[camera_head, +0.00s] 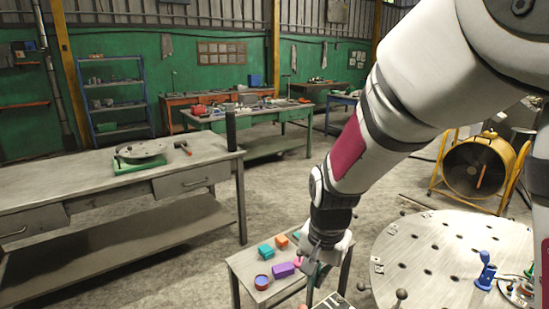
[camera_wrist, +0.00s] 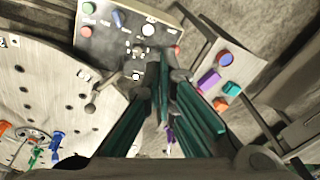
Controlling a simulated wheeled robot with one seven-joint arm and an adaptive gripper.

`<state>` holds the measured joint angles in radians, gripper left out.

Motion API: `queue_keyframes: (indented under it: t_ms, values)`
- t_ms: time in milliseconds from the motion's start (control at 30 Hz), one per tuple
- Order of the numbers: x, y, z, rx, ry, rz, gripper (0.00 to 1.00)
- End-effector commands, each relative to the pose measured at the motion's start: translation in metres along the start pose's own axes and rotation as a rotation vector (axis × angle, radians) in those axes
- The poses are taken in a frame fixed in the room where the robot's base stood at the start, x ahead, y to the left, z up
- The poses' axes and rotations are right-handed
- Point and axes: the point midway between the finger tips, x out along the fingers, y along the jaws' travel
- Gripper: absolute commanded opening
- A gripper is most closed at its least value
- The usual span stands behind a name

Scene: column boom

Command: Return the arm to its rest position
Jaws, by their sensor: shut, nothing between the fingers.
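My arm reaches down from the upper right in the head view, with my gripper (camera_head: 314,280) at its lower end, beside a small table (camera_head: 241,268). In the wrist view my gripper (camera_wrist: 164,82) shows its dark and teal fingers together at the tips, with nothing held between them. It appears above the gap between the control box and the small table. Its exact height above them is hard to tell.
The small table bears teal (camera_head: 265,252), orange (camera_head: 281,242) and purple (camera_head: 283,269) blocks and a round can (camera_head: 262,282). A control box (camera_wrist: 112,62) with buttons and a joystick, and a round perforated table (camera_head: 440,250), are close by. A workbench (camera_head: 70,185) stands left.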

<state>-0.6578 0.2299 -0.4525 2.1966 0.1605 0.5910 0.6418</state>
Motion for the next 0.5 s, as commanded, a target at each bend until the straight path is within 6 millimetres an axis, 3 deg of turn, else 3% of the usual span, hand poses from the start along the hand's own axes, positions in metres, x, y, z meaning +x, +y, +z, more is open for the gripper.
queue_keyframes:
  t_ms: [33,200,500]
  values:
    - [-0.018,0.008,0.0,-0.018,-0.003,-0.032,0.0]
    - [-0.069,0.037,0.009,-0.12,0.005,-0.105,0.0]
    - [-0.144,0.098,0.038,-0.321,0.116,-0.165,0.0]
